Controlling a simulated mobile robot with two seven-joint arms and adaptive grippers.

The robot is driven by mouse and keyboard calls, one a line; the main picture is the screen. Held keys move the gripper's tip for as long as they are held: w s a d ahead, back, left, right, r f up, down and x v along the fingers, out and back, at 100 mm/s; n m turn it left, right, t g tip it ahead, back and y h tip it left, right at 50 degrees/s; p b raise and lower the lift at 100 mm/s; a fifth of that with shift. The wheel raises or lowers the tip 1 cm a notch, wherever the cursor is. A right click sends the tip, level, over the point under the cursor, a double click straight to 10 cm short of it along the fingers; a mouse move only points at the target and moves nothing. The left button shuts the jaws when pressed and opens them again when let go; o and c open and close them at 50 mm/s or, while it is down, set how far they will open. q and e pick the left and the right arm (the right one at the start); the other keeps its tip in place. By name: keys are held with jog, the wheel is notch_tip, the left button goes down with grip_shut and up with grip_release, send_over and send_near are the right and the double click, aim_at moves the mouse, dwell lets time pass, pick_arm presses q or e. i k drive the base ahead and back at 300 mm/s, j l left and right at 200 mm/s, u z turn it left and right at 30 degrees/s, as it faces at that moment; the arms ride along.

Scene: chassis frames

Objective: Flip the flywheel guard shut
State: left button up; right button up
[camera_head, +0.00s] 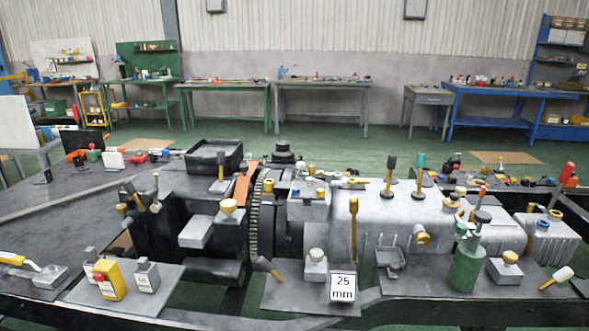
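A dark toothed wheel (254,222), which looks like the flywheel, stands upright near the middle of the grey machine. An orange piece (242,187) stands tilted at its upper left; it may be the flywheel guard, but I cannot tell for sure. The wheel's toothed edge shows uncovered on the side facing me. Neither of my grippers shows in the head view.
A long grey housing (380,222) with several levers and knobs lies right of the wheel. A "25 mm" block (343,288), a green cylinder (466,268) and a yellow block (109,280) stand along the front. Workbenches line the back wall, with open green floor before them.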

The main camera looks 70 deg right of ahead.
aim_at(242, 183)
jog(key=z, duration=1.85)
jog(key=k+j+z, duration=0.15)
jog(key=z, duration=0.3)
jog(key=k+j+z, duration=0.15)
jog(key=z, duration=0.3)
